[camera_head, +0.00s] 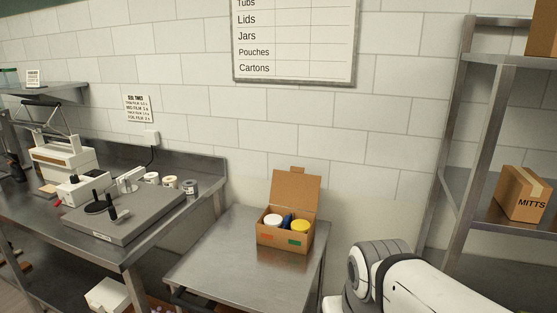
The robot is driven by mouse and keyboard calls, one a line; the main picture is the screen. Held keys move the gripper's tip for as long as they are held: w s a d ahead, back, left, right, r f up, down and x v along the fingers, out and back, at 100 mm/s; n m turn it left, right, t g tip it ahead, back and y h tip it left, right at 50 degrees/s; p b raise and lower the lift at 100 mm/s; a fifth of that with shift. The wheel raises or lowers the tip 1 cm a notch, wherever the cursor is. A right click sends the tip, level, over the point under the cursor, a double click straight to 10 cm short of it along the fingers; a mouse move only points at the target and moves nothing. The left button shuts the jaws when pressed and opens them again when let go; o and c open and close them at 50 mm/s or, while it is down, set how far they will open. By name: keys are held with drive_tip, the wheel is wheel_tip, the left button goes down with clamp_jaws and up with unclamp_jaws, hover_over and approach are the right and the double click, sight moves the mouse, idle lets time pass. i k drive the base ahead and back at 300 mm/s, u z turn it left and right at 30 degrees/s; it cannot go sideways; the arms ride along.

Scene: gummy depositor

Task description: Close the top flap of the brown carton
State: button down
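The brown carton (285,238) stands on a small steel table in the middle of the picture. Its top flap (297,190) is open, standing up at the back and leaning slightly backward, with a small tab at its upper edge. Inside are a white-lidded jar (273,220), a yellow-lidded jar (299,226) and something dark blue between them. The carton's front carries a green and a red-orange patch. My arm shows at the lower right, to the right of the table. My gripper is out of the picture.
The small steel table (225,250) is bare to the left of the carton. A steel bench (60,225) with a grey machine and several rolls stands at left. A steel rack (474,140) with a MITTS box (524,195) is at right. A tiled wall is behind.

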sight(295, 189)
drive_tip(key=i, duration=0.85)
drive_tip(key=z, duration=0.05)
